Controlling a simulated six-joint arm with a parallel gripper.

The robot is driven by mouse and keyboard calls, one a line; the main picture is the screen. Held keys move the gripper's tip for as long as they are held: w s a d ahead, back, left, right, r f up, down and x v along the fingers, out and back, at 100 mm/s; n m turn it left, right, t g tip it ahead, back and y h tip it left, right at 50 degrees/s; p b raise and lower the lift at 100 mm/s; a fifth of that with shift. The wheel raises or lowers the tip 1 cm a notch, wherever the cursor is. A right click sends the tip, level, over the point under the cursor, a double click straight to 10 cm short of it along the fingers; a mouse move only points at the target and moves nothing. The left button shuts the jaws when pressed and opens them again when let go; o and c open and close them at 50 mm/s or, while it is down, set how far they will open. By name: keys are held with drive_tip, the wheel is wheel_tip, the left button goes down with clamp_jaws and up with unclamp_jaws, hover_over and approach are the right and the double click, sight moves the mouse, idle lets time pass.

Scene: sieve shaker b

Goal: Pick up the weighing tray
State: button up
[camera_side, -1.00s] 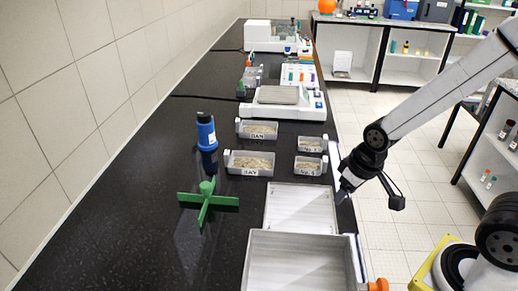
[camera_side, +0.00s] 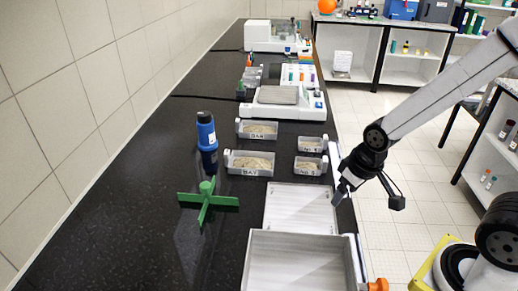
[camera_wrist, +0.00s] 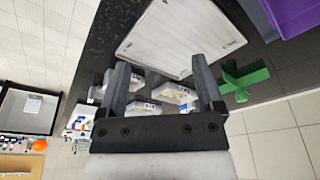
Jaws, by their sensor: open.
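A flat, pale, shallow tray (camera_side: 299,209), which looks like the weighing tray, lies on the black bench; nothing is seen in it. It also shows at the top of the wrist view (camera_wrist: 180,38), beyond the fingertips. My gripper (camera_side: 338,198) is at the right edge of this tray in the side view. Whether it touches the tray cannot be told. In the wrist view my gripper (camera_wrist: 160,68) is open, its two fingers wide apart with nothing held between them.
A large grey box (camera_side: 300,264) stands directly in front of the tray. Small labelled trays of grain (camera_side: 250,163) stand behind it. A green cross-shaped piece (camera_side: 207,200) and a blue bottle (camera_side: 206,135) stand to the left. A balance (camera_side: 283,106) is farther back. The bench's left side is clear.

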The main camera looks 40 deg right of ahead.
drive_tip(key=n+g, duration=0.3)
drive_tip(key=n, duration=0.5)
hover_over(327, 159)
wheel_tip(327, 159, down, 3)
drive_tip(key=shift+d+r, duration=0.1)
drive_tip(key=shift+r, duration=0.1)
drive_tip(key=shift+f, duration=3.9)
clamp_jaws()
